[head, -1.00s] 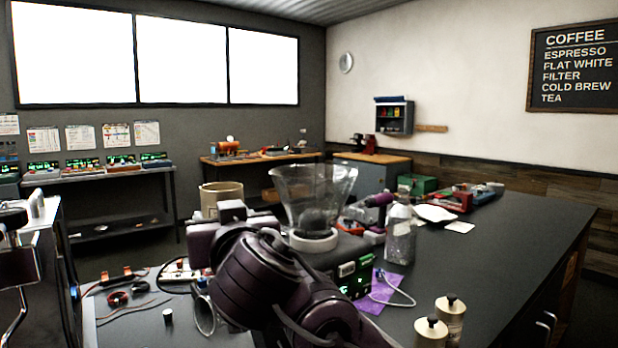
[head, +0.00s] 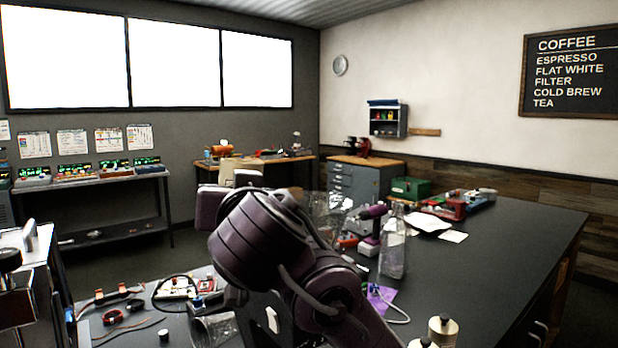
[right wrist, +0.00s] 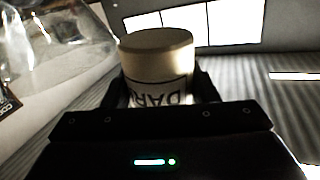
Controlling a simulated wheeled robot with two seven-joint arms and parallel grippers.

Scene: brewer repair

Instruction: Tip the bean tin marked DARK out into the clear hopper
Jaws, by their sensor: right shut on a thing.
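My right gripper (right wrist: 163,92) is shut on a pale tin (right wrist: 157,58) whose label reads DARK, upside down in the right wrist view. The clear hopper (head: 328,204) is mostly hidden behind that arm in the head view. It also shows at the upper left of the right wrist view (right wrist: 60,40), beside the tin and apart from it in the picture. No beans are seen falling. My left gripper is not in view.
A clear bottle (head: 393,245) stands right of the hopper. Two lidded tins (head: 443,328) stand at the front. A clear glass (head: 214,331) and loose cables (head: 112,316) lie at the left. The bench's right side (head: 500,250) is clear.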

